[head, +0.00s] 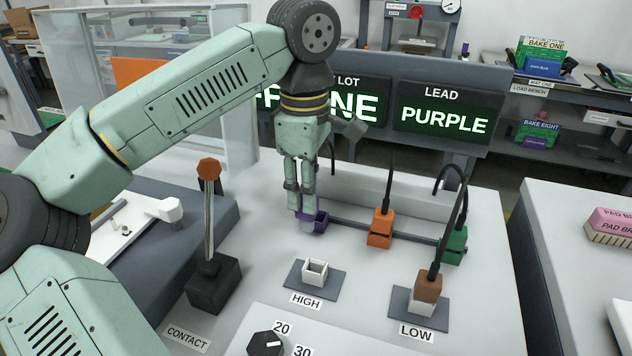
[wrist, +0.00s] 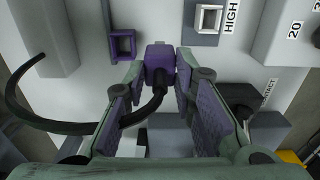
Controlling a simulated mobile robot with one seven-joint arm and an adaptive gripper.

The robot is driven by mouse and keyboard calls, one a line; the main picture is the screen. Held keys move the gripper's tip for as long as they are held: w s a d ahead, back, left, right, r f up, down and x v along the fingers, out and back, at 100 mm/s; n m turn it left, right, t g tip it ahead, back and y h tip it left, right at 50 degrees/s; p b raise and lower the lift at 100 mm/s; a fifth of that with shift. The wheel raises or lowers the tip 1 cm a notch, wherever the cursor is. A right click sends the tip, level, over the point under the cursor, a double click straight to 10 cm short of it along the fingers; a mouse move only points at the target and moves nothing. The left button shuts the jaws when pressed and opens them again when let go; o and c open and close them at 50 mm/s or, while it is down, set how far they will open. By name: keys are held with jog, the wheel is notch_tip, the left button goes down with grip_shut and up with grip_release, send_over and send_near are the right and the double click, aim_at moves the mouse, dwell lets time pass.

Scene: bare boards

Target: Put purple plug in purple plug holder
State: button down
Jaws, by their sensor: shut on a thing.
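My gripper (wrist: 160,78) is shut on the purple plug (wrist: 159,56), whose black cable curves off to the left in the wrist view. In the head view my gripper (head: 303,205) points down over the bench, and its fingers mostly hide the plug. The purple plug holder (wrist: 123,45) is an open square frame, empty, just left of the plug in the wrist view. In the head view the holder (head: 320,222) shows right beside the fingertips, partly hidden by them. The plug is beside the holder, not in it.
An orange plug (head: 380,226) and a green plug (head: 454,243) stand along the same rail. An empty white HIGH socket (head: 315,272) is in front; a brown plug (head: 428,287) sits at LOW. A lever (head: 209,215) with an orange knob stands left. A sign (head: 443,120) reads LEAD PURPLE.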

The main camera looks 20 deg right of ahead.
jog(key=shift+w+d+f+p, duration=0.35)
jog(key=shift+w+d+f, duration=0.1)
jog(key=shift+w+f, duration=0.3)
jog(key=shift+w+d+f+p, duration=0.35)
jog(key=shift+w+d+f, duration=0.15)
jog(key=shift+w+f, duration=0.25)
jog(key=shift+w+d+f+p, duration=0.4)
jog(key=shift+w+f, duration=0.25)
jog(key=shift+w, duration=0.2)
jog(key=c, duration=1.3)
grip_release()
jog(key=shift+c, duration=0.2)
notch_tip(320, 180, up, 12)
jog(key=b, duration=0.1)
jog(key=shift+r, duration=0.15)
